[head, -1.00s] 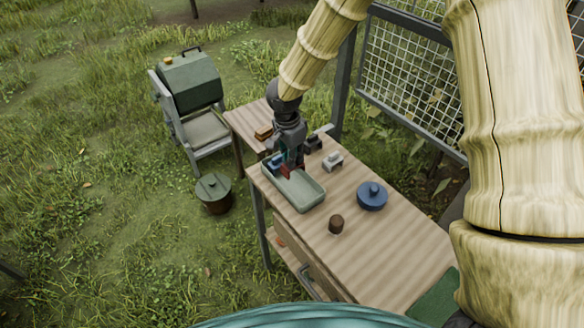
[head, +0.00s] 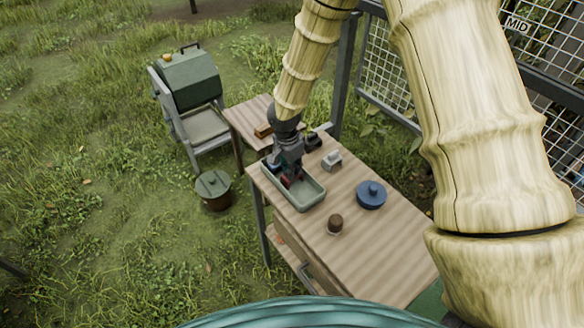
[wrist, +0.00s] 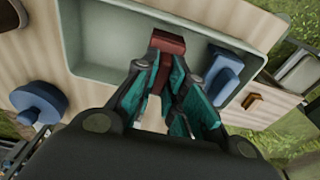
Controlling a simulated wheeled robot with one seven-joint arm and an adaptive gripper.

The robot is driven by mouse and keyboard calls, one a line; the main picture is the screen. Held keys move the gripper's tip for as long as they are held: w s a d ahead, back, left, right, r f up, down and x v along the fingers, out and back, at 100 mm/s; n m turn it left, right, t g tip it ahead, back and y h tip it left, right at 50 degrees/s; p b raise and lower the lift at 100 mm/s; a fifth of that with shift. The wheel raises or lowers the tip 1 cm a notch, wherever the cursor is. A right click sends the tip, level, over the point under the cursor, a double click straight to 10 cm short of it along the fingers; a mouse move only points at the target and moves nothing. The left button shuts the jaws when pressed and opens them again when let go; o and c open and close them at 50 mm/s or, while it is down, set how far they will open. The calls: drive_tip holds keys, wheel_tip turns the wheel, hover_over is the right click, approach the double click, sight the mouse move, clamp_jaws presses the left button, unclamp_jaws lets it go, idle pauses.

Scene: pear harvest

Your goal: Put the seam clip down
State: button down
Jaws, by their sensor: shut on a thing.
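My gripper (head: 289,178) is low over the grey-green tray (head: 308,207), pointing down into it. In the wrist view my gripper (wrist: 165,68) has its teal-lined fingers closed on a dark red block, which I take as the seam clip (wrist: 168,42). The red block also shows in the head view (head: 287,182), partly hidden by the fingers. It is within the tray's outline; I cannot tell whether it touches the floor. A blue clip-like piece (wrist: 226,70) lies in the tray to the right of the fingers in the wrist view.
On the wooden table (head: 375,250) stand a blue lidded pot (head: 371,195), a brown cup (head: 335,222), a pale grey piece (head: 331,160) and a dark piece (head: 313,142). A mesh fence (head: 395,80) runs behind. A lidded bucket (head: 213,191) stands on the grass.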

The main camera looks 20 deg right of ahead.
drive_tip(key=shift+f, duration=0.15)
drive_tip(key=c, duration=1.5)
unclamp_jaws()
drive_tip(key=r, duration=0.4)
drive_tip(key=a+r+b, duration=0.1)
drive_tip(key=r, duration=0.3)
drive_tip(key=r+b, duration=0.1)
drive_tip(key=r, duration=0.3)
drive_tip(key=shift+s+a+r, duration=0.15)
